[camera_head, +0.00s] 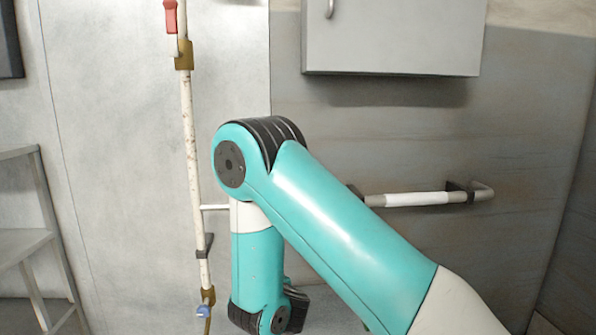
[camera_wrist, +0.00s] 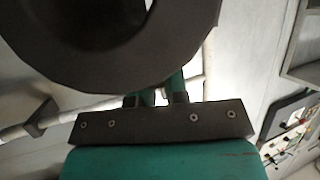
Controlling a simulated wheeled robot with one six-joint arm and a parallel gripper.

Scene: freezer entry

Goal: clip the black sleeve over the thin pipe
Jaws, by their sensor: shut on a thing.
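In the wrist view my gripper (camera_wrist: 158,98) is shut on the black sleeve (camera_wrist: 175,60), a dark, thick ring that fills the upper middle. Its round opening faces the camera, and its top is cut off by the frame edge. In the head view the sleeve and gripper do not show; my arm covers the middle. A slim, stained white pipe (camera_head: 190,130) runs upright on the wall at left. A pale pipe (camera_wrist: 40,123) crosses behind the sleeve in the wrist view. I cannot tell whether the sleeve touches it.
A red-handled valve (camera_head: 170,17) and a blue-handled valve (camera_head: 204,311) sit on the upright pipe. A horizontal pipe (camera_head: 415,199) with a white section is bracketed at right. A grey cabinet (camera_head: 392,40) hangs above it. A shelf (camera_head: 22,245) stands at far left.

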